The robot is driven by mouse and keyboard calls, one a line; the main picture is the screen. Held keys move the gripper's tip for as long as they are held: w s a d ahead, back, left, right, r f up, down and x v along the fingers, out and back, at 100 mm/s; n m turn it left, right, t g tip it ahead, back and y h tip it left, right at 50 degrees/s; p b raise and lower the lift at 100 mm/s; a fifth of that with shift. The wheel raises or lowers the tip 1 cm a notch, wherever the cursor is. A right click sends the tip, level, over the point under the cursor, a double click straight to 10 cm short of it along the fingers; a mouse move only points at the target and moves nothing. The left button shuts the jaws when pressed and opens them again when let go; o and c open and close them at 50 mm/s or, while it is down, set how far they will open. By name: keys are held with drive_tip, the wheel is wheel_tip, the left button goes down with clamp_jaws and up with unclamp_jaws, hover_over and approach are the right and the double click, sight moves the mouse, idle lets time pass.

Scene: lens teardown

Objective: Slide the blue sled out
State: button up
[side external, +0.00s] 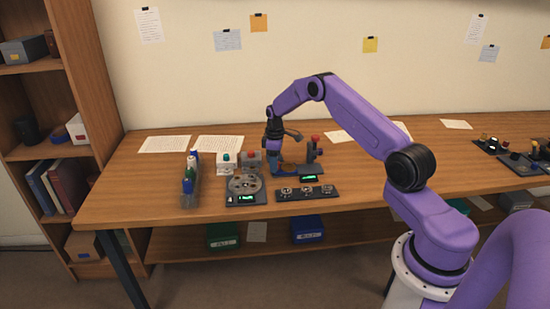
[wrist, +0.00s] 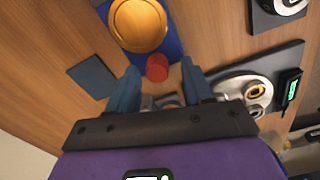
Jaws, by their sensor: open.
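The blue sled (wrist: 170,48) shows in the wrist view as a blue plate at the top centre, with a round orange-gold disc (wrist: 138,24) on it. A red round knob (wrist: 157,67) stands at its near end. My gripper (wrist: 160,72) is open, with one blue finger on each side of the knob; I cannot tell whether either finger touches it. In the side view my gripper (side external: 281,168) is low over the bench, and the sled is mostly hidden by it.
A dark flat square (wrist: 92,76) lies left of the sled, and a dark plate with metal rings (wrist: 255,88) lies right. In the side view, a round grey fixture (side external: 245,184), a tray of rings (side external: 307,193) and a bottle rack (side external: 191,188) stand nearby.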

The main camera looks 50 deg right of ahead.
wheel_tip(320, 180, up, 17)
drive_tip(key=shift+r, duration=0.2)
idle(0.3)
drive_tip(key=s+a+r+n, duration=0.1)
drive_tip(key=s+a+r, duration=0.1)
drive_tip(key=s+a, duration=0.5)
drive_tip(key=s+a+r+n, duration=0.1)
drive_tip(key=s+a+r, duration=0.1)
drive_tip(key=a, duration=0.9)
drive_tip(key=s+a+r+n, duration=0.1)
drive_tip(key=s+a+r, duration=0.3)
drive_tip(key=a, duration=0.6)
drive_tip(key=s+a+n, duration=0.2)
drive_tip(key=s+a, duration=0.2)
drive_tip(key=s, duration=1.1)
drive_tip(key=s+d+f, duration=0.1)
drive_tip(key=s, duration=0.6)
drive_tip(key=s+d+f+n, duration=0.1)
drive_tip(key=s+f, duration=0.1)
drive_tip(key=s, duration=0.5)
drive_tip(key=shift+s+d+f+n, duration=0.25)
drive_tip(key=shift+d+n, duration=0.05)
drive_tip(key=shift+d, duration=0.05)
